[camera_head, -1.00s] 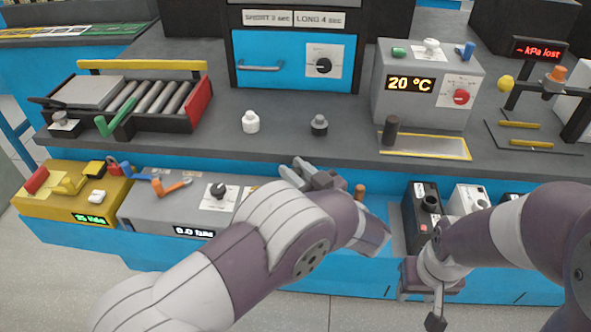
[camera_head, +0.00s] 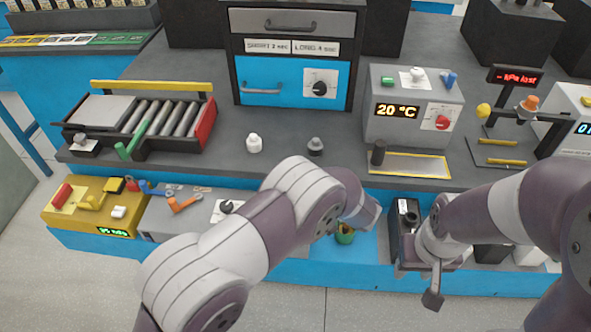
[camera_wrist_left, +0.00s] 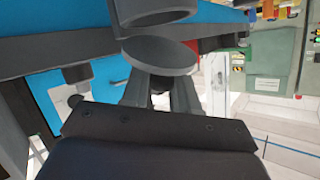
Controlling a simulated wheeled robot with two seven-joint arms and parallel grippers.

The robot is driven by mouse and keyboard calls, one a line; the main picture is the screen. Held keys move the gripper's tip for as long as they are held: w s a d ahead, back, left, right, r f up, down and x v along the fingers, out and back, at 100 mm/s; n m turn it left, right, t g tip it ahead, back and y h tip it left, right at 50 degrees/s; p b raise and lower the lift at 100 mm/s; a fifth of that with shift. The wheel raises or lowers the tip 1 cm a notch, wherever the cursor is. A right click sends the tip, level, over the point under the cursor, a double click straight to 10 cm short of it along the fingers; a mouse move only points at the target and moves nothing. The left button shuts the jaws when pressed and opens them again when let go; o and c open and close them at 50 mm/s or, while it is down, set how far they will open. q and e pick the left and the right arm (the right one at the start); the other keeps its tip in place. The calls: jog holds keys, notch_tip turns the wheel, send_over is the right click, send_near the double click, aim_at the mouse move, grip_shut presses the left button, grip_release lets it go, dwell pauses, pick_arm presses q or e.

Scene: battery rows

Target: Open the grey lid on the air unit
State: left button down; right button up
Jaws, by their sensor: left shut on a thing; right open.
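A grey round disc-like piece (camera_wrist_left: 160,55) shows in the left wrist view, under a dark cylinder (camera_wrist_left: 155,8). My left gripper (camera_wrist_left: 160,92) is shut on this grey piece, its fingers meeting the piece's lower side. In the head view my left forearm hides that gripper and its hold. I cannot tell for sure whether the piece is the air unit's lid. A grey unit (camera_head: 160,225) with an orange lever stands on the lower front ledge, partly behind my left arm. My right gripper (camera_head: 432,296) hangs at the front right, open and apart from the bench units.
A yellow unit (camera_head: 70,222) stands left on the ledge. Above are a roller tray (camera_head: 150,128), a white knob (camera_head: 254,143), a grey knob (camera_head: 315,146) and a temperature box (camera_head: 410,135). Dark and white boxes (camera_head: 402,222) lie near my right arm.

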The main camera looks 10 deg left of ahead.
pick_arm(q)
jog(key=shift+w+r+m+g+p, duration=0.3)
jog(key=shift+w+g+p, duration=0.1)
jog(key=shift+p, duration=0.55)
pick_arm(e)
jog(key=shift+r, duration=1.45)
pick_arm(q)
jog(key=shift+f, duration=0.1)
